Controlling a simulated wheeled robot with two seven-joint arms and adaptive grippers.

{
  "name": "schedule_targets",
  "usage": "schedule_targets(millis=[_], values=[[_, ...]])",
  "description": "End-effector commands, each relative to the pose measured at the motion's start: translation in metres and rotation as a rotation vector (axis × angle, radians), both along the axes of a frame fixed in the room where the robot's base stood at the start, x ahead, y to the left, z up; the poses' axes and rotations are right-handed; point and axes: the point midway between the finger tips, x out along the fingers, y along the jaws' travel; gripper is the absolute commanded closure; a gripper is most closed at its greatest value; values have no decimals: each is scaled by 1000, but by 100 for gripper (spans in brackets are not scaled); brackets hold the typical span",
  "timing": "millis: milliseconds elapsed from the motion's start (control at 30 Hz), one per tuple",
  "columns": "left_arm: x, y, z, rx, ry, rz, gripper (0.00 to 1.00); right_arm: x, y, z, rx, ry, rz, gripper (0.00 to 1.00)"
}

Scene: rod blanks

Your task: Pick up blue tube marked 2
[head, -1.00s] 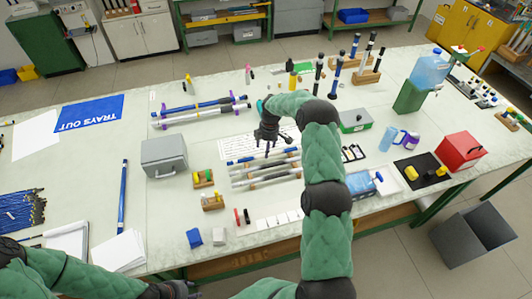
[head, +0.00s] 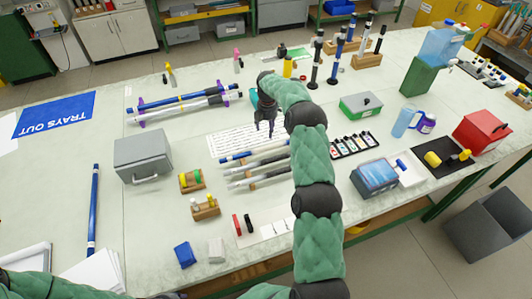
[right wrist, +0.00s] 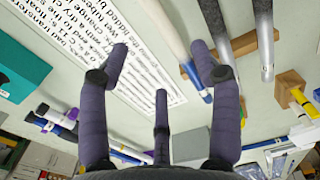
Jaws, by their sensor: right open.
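Several tubes lie side by side on low wooden supports at the table's middle. The backmost is a blue and white tube (head: 240,157), also in the right wrist view (right wrist: 195,62); no number is readable on it. Other blue tubes lie on purple stands (head: 180,105) at the back left, along the left side (head: 94,210), and stand upright (head: 335,62) at the back. My right gripper (head: 267,128) is open and empty above the printed sheet, just behind the middle tubes. Its spread fingers (right wrist: 165,85) show in the right wrist view. My left gripper is hidden below the frame.
A grey box (head: 143,157) stands left of the middle tubes, with small wooden blocks (head: 192,181) beside it. A blue-topped container (head: 375,178) and a green box (head: 361,105) stand to the right. Bare table lies between the left blue tube and the grey box.

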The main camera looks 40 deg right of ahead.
Motion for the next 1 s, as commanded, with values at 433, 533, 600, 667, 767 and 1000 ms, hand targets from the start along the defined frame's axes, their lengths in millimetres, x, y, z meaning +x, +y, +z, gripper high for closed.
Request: schedule_targets(millis=[433, 533, 600, 667, 767, 1000], values=[[0, 0, -9, 0, 0, 0, 60, -1, 0, -43, 1, 3, 0, 36], [0, 0, -10, 0, 0, 0, 60, 0, 0, -55, 0, 1, 1, 36], [0, 0, -10, 0, 0, 0, 60, 0, 0, -60, 0, 0, 0, 36], [0, 0, -11, 0, 0, 0, 60, 0, 0, -62, 0, 0, 0, 36], [0, 0, -11, 0, 0, 0, 60, 0, 0, -70, 0, 1, 0, 36], [0, 0, -16, 0, 0, 0, 60, 0, 0, -103, 0, 1, -1, 36]])
